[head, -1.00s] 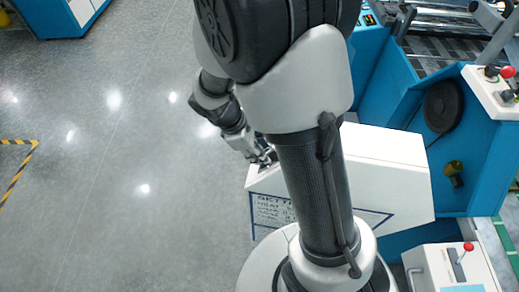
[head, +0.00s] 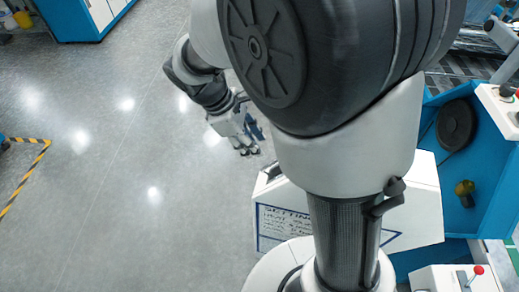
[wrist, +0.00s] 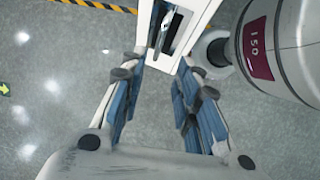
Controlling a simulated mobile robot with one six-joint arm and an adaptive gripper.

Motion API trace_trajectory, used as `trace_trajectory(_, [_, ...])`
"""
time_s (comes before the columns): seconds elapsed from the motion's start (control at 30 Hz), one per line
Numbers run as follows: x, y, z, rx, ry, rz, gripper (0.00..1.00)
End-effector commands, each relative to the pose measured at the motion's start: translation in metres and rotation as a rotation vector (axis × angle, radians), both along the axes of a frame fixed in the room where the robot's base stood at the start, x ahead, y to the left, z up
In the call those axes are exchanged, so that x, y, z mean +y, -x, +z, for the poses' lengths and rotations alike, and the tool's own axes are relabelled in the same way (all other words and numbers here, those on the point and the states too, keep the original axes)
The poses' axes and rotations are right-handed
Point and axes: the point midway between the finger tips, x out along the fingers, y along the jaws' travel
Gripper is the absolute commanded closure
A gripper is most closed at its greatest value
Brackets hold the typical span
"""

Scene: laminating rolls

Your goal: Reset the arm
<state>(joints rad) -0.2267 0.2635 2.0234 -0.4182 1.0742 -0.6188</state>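My gripper (head: 246,143) is over the grey floor in the head view, left of the white box with the printed label. In the wrist view its two blue-padded fingers (wrist: 156,98) stand apart with only floor between them, so it is open and empty. The end of the white box (wrist: 172,30), with a dark slot, lies just beyond the fingertips in the wrist view. The white box also shows in the head view (head: 425,205), partly hidden behind my arm.
A blue machine (head: 490,150) with a black round disc (head: 456,125) stands at the right. A white control box with a red-knobbed lever (head: 450,279) is at the lower right. A blue cabinet (head: 75,18) is at the upper left. The floor at the left is clear, with yellow-black tape (head: 27,181).

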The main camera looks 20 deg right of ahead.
Motion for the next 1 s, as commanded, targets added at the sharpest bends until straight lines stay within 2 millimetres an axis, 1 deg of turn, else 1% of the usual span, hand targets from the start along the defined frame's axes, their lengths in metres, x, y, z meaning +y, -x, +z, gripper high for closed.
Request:
trace_trajectory(0.03, [0.002, -0.001, 0.004, -0.001, 0.0, 0.0, 0.7])
trace_trajectory(0.13, [0.003, -0.001, 0.008, 0.0, 0.0, 0.001, 0.7])
trace_trajectory(0.63, [0.003, 0.0, 0.008, 0.0, 0.0, 0.0, 0.7])
trace_trajectory(0.73, [0.002, 0.003, 0.01, -0.019, -0.01, -0.022, 0.7])
trace_trajectory(0.87, [-0.001, 0.02, 0.015, -0.1, -0.058, -0.132, 0.7])
trace_trajectory(0.97, [-0.004, 0.043, 0.019, -0.202, -0.122, -0.27, 0.7])
trace_trajectory(1.0, [-0.005, 0.054, 0.02, -0.245, -0.152, -0.332, 0.7])
